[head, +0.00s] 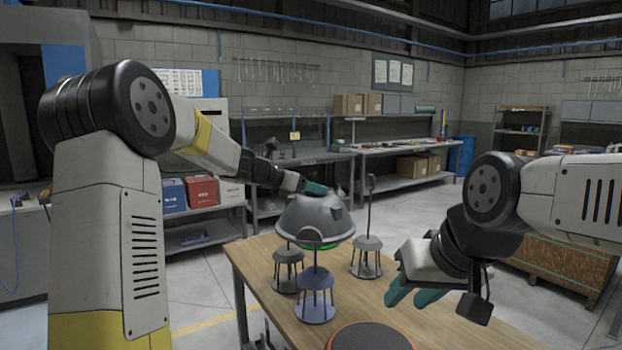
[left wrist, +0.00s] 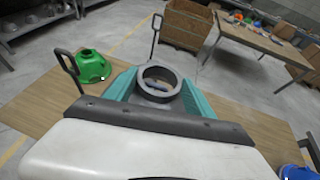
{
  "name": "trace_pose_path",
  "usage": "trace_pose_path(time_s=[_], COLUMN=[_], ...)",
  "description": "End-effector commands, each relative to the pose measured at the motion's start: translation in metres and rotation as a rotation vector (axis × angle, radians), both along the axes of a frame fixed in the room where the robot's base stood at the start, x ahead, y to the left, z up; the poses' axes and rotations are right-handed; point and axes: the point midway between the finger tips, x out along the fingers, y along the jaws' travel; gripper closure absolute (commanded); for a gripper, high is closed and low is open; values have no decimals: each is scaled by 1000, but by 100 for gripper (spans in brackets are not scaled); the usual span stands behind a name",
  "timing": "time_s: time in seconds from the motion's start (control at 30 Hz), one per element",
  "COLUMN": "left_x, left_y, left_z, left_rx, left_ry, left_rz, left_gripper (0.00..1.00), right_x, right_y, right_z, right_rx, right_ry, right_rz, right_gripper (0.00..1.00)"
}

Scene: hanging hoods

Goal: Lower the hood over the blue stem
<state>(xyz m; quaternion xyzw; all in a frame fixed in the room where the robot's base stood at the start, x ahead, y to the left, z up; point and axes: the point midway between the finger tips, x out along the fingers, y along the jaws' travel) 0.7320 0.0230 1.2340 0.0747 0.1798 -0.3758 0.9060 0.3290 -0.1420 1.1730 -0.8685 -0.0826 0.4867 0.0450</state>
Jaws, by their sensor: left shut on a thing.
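The hood (head: 318,216) is a grey dome above the far part of the table. My left gripper (head: 314,187) is shut on its top; in the left wrist view a grey ring (left wrist: 143,91) sits between the teal fingers. The blue stem (head: 316,283) stands upright on a round base, nearer than the hood in the head view, with a dark arch partly overlapping the hood. Whether the hood lines up with it in depth is hard to tell. My right gripper (head: 415,290) is open and empty over the table's right side.
Grey stems stand at left (head: 287,268) and right (head: 367,258) of the blue one. A green hood (left wrist: 92,67) shows in the left wrist view. A dark orange-rimmed disc (head: 370,338) lies at the near edge of the wooden table (head: 262,262).

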Motion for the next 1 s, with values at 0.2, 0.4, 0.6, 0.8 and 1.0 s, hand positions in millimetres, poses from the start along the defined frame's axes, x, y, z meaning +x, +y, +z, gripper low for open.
trace_pose_path(time_s=[0.2, 0.4, 0.6, 0.8, 1.0], left_x=[-1, -3, -4, -6, -7], left_y=[-1, -2, -3, -4, -5], left_z=[-22, -42, -61, -81, -101], left_rx=[-2, -1, -2, -2, -2], left_ry=[2, 3, 2, 2, 2], left_rz=[1, 1, 0, 1, 1], left_gripper=[100, 100, 100, 100, 100], right_x=[0, 0, 0, 0, 0], right_y=[0, 0, 0, 0, 0], right_z=[0, 0, 0, 0, 0], right_rx=[0, 0, 0, 0, 0], right_ry=[0, 0, 0, 0, 0], right_rz=[0, 0, 0, 0, 0], right_gripper=[64, 64, 64, 64, 64])
